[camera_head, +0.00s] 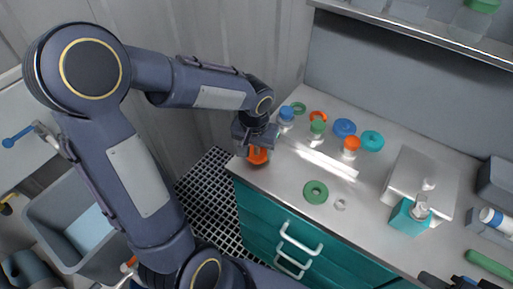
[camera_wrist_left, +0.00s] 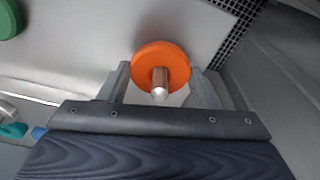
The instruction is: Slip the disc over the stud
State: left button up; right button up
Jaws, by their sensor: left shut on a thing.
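An orange disc (camera_wrist_left: 147,57) is between the fingertips of my left gripper (camera_wrist_left: 161,84) in the left wrist view, and the fingers are shut on its sides. A short metal stud (camera_wrist_left: 160,82) shows at the disc's middle with its rounded tip toward the camera. The disc appears to be around the stud; how far down it sits I cannot tell. In the head view my left gripper (camera_head: 257,143) points down at the counter's near left corner, with the orange disc (camera_head: 258,156) under it. The stud is hidden there. My right gripper is not in view.
Several coloured discs and capped vessels, one orange-topped (camera_head: 351,145), stand behind.

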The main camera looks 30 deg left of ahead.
aim_at(255, 156)
pick_arm(q)
jog(key=o, duration=1.1)
jog(key=r, duration=0.5)
jog(key=s+r, duration=0.1)
jog(key=r, duration=0.1)
jog(key=shift+d+r, duration=0.1)
jog(key=shift+r, duration=0.25)
jog(key=s+d+t+h, duration=0.1)
jog(key=s, duration=0.4)
jog(key=s+d+r+t+h, duration=0.1)
jog(key=s, duration=0.4)
jog(key=s+d+t+h, duration=0.2)
jog(key=s, duration=0.3)
jog(key=shift+s+r, duration=0.15)
jog(key=shift+s, duration=0.2)
